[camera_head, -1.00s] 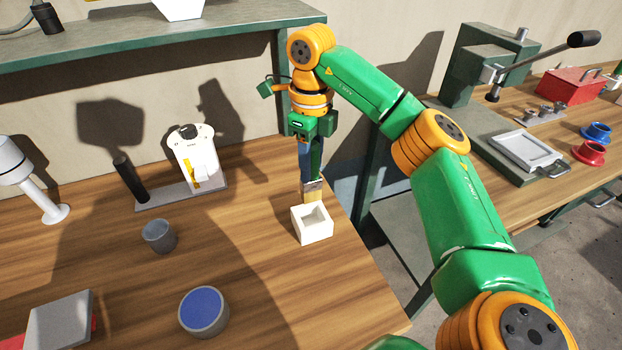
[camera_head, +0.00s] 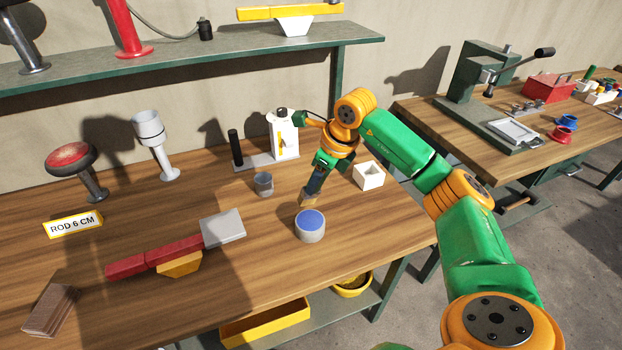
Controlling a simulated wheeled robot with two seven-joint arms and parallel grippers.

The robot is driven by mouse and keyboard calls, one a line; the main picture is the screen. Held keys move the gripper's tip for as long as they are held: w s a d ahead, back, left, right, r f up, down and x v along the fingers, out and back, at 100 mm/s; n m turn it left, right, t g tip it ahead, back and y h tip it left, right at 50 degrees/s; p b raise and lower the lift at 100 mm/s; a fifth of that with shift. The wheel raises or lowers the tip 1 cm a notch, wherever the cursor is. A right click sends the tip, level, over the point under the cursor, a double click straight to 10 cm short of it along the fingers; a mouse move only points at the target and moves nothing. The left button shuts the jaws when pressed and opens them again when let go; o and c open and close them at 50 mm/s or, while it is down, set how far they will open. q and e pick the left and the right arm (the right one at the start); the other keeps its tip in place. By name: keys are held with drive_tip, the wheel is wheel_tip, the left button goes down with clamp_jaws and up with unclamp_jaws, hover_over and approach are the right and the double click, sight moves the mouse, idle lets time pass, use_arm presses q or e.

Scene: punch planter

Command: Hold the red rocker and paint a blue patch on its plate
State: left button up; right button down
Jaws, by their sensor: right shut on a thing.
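The red rocker (camera_head: 160,256) lies on the table at lower left, resting on a yellow wedge base (camera_head: 180,264). Its grey plate (camera_head: 222,228) is at the right end, and no blue shows on it. A grey pot of blue paint (camera_head: 311,222) stands right of the plate. My right gripper (camera_head: 321,170) is shut on a brush with pale bristles (camera_head: 308,200). The brush is tilted, bristles down, just behind the paint pot; whether it touches the rim is hard to tell. My left gripper is not in view.
A white open box (camera_head: 368,175) stands right of the brush. A small grey cup (camera_head: 264,184) and a white device (camera_head: 284,135) stand behind. A red-topped stool-like stand (camera_head: 72,158), a "ROD 6 CM" sign (camera_head: 74,224) and a brown block (camera_head: 51,309) are at left.

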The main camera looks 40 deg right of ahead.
drive_tip(key=shift+s+a, duration=0.1)
drive_tip(key=shift+a, duration=0.15)
drive_tip(key=f+b, duration=0.2)
drive_tip(key=d+f+b, duration=0.1)
drive_tip(key=f+b, duration=0.2)
drive_tip(key=f, duration=0.2)
drive_tip(key=shift+w+d+b, duration=0.3)
drive_tip(key=shift+d+b, duration=0.05)
drive_tip(key=shift+b, duration=0.05)
drive_tip(key=shift+r, duration=0.1)
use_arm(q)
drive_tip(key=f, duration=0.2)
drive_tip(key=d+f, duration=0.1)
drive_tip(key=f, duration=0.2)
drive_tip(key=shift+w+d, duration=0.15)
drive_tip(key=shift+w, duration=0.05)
use_arm(e)
drive_tip(key=shift+d, duration=0.1)
drive_tip(key=shift+w+d, duration=0.1)
drive_tip(key=shift+d, duration=0.05)
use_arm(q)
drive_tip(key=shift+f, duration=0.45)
use_arm(e)
drive_tip(key=shift+f, duration=0.55)
